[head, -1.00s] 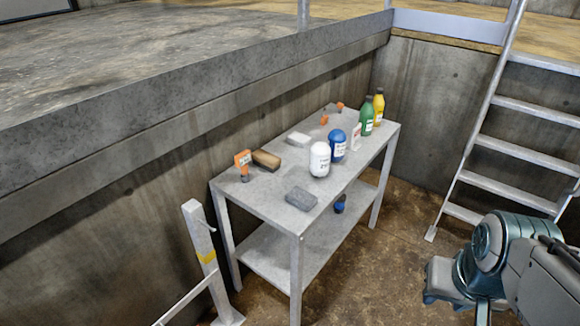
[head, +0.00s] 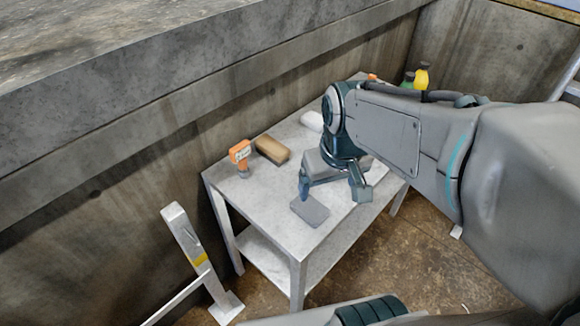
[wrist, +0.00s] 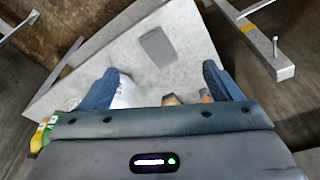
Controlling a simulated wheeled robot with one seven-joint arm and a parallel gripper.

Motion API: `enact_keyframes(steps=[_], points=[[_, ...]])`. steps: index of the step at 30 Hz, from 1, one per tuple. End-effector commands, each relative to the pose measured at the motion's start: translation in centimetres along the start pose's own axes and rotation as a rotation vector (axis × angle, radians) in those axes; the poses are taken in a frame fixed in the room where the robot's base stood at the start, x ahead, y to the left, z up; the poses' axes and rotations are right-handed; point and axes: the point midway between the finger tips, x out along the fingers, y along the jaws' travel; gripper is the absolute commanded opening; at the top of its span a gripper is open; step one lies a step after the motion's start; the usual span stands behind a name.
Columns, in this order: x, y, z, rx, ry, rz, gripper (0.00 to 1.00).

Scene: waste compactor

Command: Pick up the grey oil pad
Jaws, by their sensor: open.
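The grey oil pad (head: 310,210) lies flat near the front corner of the table (head: 262,213). It also shows in the wrist view (wrist: 157,46), ahead of my gripper (wrist: 160,76) and between the lines of its two fingers. The fingers are spread apart with nothing held between them. In the head view my gripper (head: 332,188) hangs above the table, just behind and to the right of the pad, apart from it. My arm hides the white and blue bottles in the head view.
An orange-labelled item (head: 240,156), a brown block (head: 272,150) and a white block (head: 312,121) stand along the table's wall side. Yellow (head: 421,77) and green bottles show behind my arm. A metal post (head: 196,255) stands left of the table. The concrete wall runs close behind.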

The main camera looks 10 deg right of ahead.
Motion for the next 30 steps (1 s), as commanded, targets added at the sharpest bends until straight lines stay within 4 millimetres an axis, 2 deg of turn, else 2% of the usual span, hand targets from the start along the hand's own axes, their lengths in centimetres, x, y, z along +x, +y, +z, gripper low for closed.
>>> enact_keyframes(steps=[1,6,13,20,27,30], points=[[1.6,0.1,-1.1,-0.054,-0.029,-0.008,0.85],[5.1,0.2,-4.8,-0.25,-0.102,-0.032,0.85],[8.9,0.7,-8.0,-0.424,-0.167,-0.056,0.85],[11.2,0.9,-8.4,-0.47,-0.186,-0.064,0.85],[15.8,0.9,-7.5,-0.467,-0.188,-0.064,0.85],[17.2,0.9,-7.2,-0.467,-0.186,-0.063,0.85]])
